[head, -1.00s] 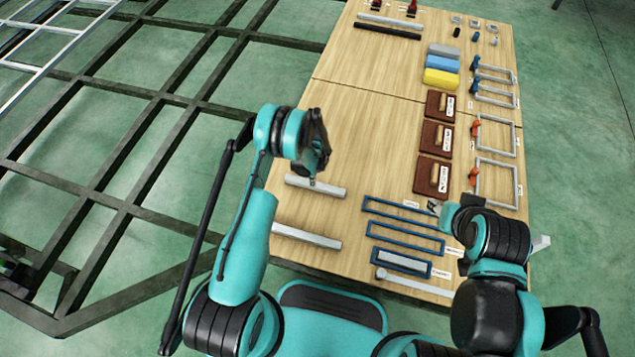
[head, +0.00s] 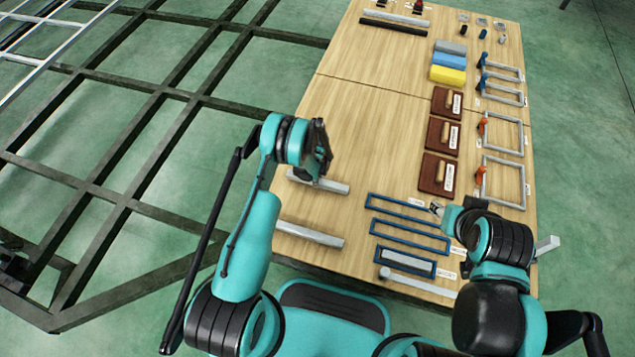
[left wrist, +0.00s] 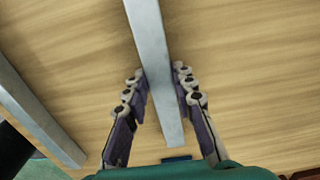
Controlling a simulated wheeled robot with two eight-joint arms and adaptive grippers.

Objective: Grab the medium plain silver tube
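Two plain silver tubes lie on the left side of the wooden table. The farther tube (head: 335,187) is under my left gripper (head: 318,178), which points down at it. In the left wrist view this tube (left wrist: 150,45) runs between the two fingers of the left gripper (left wrist: 158,72). The fingers are open, one on each side, with a narrow gap to the tube. The nearer tube (head: 310,234) lies apart and shows at the left of the wrist view (left wrist: 35,110). My right gripper (head: 438,209) is beside the blue frames; its fingers are too small to read.
Blue rectangular frames (head: 408,237) lie at the table's front right, with a long silver bar (head: 418,285) in front. Brown blocks (head: 438,174) with handles and grey frames (head: 503,182) line the right side. The table's middle is clear. A dark chassis frame (head: 120,205) stands left.

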